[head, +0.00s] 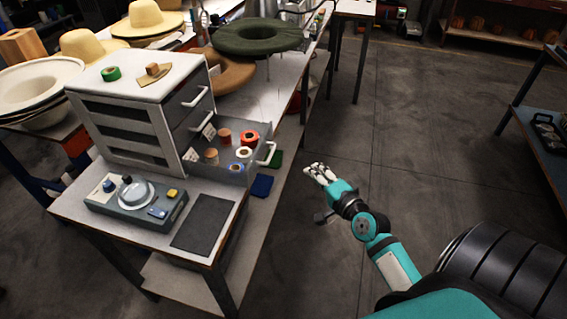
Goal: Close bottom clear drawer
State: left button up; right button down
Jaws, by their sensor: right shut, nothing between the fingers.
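A white drawer cabinet (128,128) stands on the workbench at the left. Its bottom clear drawer (262,165) is pulled out to the right, and its white handle (270,154) faces the open floor. Inside the drawer lie an orange-red roll (249,138), a white roll (243,152), a blue roll (236,167) and brown spools (211,155). The drawers above it look shut. My right gripper (318,172) is shut and empty over the floor, to the right of the drawer handle and apart from it. My left gripper is not in view.
A grey device with a round dial (134,195) and a dark mat (203,222) lie on the bench in front of the cabinet. Hats, including a green one (256,36), stand behind. A green roll (110,73) is on the cabinet top. Floor right of the bench is clear.

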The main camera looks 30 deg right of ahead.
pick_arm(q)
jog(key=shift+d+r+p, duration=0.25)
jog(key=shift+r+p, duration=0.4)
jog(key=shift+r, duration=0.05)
pick_arm(e)
jog(key=w+a+f, duration=0.1)
jog(key=w+f, duration=0.1)
jog(key=w, duration=1)
jog(key=shift+a+f, duration=0.2)
jog(key=shift+a, duration=0.2)
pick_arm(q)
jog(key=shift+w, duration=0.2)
pick_arm(e)
jog(key=shift+w, duration=0.1)
